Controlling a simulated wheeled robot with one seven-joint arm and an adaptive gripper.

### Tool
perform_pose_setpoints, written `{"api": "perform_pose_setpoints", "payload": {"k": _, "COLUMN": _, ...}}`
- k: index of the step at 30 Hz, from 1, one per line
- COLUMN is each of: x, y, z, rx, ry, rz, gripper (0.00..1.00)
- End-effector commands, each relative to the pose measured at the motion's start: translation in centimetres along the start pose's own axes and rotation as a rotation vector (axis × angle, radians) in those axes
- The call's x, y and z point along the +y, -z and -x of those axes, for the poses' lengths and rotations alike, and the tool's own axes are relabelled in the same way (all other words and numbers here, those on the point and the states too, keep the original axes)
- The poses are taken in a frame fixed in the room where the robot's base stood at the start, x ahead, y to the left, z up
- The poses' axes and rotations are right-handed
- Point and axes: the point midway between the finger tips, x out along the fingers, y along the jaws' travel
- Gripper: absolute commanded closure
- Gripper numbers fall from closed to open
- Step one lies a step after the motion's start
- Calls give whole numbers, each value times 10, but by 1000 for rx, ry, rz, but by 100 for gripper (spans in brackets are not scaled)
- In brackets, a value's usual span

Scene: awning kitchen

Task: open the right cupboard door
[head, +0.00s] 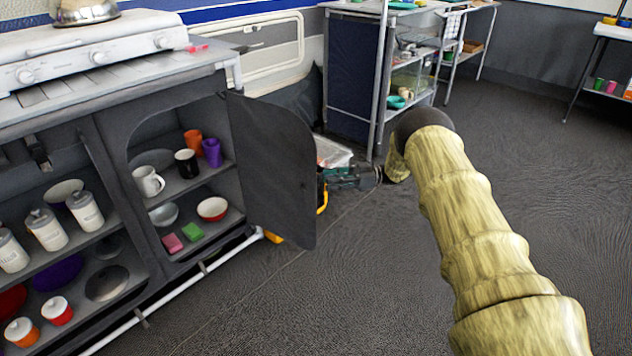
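The right cupboard door (272,165) is dark grey and stands swung wide open, hinged on the right side of its compartment. The right compartment (220,181) is exposed, with cups and bowls on its shelves. My gripper (340,180) is at the end of my arm, just beyond the door's free edge on its outer side. The door hides part of the fingers, so I cannot tell whether they are open, shut or touching the door.
The left compartment (75,240) is open and holds white canisters (45,230). A stove (90,45) stands on the counter. A white rail (180,285) runs along the cupboard's foot. A metal shelf unit (385,70) stands behind my gripper. Floor (260,310) in front is clear.

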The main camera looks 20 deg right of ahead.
Motion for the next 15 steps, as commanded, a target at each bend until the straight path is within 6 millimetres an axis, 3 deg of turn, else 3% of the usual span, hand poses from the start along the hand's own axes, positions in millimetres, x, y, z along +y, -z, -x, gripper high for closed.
{"api": "perform_pose_setpoints", "payload": {"k": 7, "x": 0, "y": -1, "z": 33, "rx": 0, "ry": 2, "rz": -1, "gripper": 68}}
{"api": "perform_pose_setpoints", "payload": {"k": 15, "x": 0, "y": -1, "z": 40, "rx": 0, "ry": 4, "rz": -1, "gripper": 68}}
